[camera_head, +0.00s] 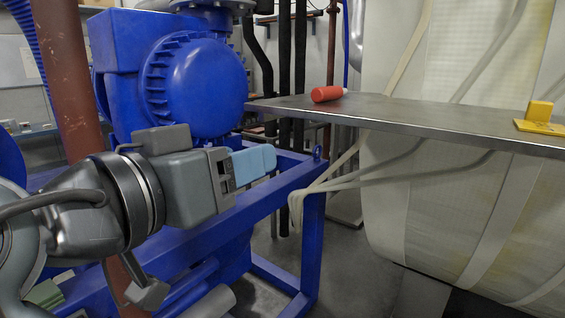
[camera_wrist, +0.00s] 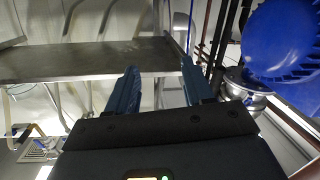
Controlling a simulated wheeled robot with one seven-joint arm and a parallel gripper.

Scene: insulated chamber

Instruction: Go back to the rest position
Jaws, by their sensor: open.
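My gripper (camera_head: 254,163) is at the left of the head view, in front of the blue motor. Its light blue fingers point to the right, beside the near left end of the metal shelf and a little below it. In the wrist view my gripper (camera_wrist: 160,82) shows two dark blue fingers spread apart with nothing between them. The gripper is open and empty. The fingers look clear of the shelf, though the exact distance is hard to tell.
A metal shelf (camera_head: 420,118) bears a red cylinder (camera_head: 327,93) lying down and a yellow block (camera_head: 539,111) on a yellow plate. A blue motor (camera_head: 200,88) and blue frame (camera_head: 314,235) stand close to my arm. A rusty pipe (camera_head: 66,80) rises at left. Pale hoses hang below the shelf.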

